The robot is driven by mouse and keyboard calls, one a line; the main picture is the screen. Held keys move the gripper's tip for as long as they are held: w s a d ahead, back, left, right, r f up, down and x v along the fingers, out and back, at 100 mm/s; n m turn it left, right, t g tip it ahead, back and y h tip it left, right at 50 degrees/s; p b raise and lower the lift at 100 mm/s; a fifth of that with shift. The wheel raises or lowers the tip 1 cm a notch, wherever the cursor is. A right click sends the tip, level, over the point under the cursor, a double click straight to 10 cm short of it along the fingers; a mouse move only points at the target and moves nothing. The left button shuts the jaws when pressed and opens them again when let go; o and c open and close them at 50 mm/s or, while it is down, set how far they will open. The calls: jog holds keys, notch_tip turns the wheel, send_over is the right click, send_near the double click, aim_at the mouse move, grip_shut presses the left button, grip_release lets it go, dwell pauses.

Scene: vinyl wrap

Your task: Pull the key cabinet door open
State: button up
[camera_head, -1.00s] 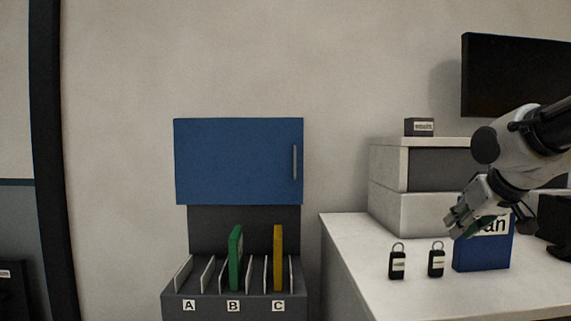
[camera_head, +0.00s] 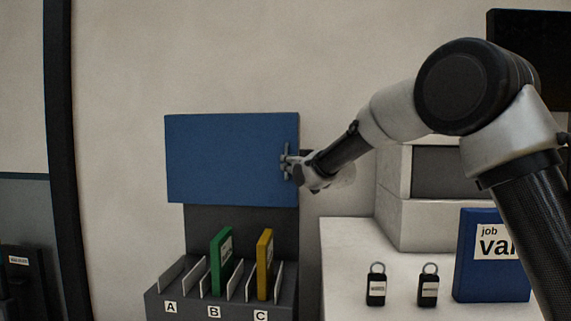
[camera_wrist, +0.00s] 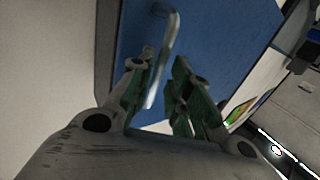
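The key cabinet door (camera_head: 220,158) is a flat blue panel on the wall and looks shut. Its thin grey vertical handle (camera_head: 286,150) is near the door's right edge; in the wrist view the handle (camera_wrist: 169,38) is a bent metal bar on the blue door (camera_wrist: 225,35). My gripper (camera_head: 290,165) is at the handle, coming from the right. In the wrist view my gripper (camera_wrist: 160,75) has its green-padded fingers apart, one on each side of the handle. The handle lies close to the left finger; whether it touches is unclear.
Below the door stands a dark rack (camera_head: 225,305) marked A, B and C, holding a green binder (camera_head: 221,262) and a yellow binder (camera_head: 265,264). On the white counter (camera_head: 345,240) are two black key tags (camera_head: 376,289) (camera_head: 428,289) and a blue job binder (camera_head: 490,275).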

aim_at(286, 178)
jog(key=shift+x, duration=1.5)
jog(key=shift+d, duration=0.1)
grip_shut()
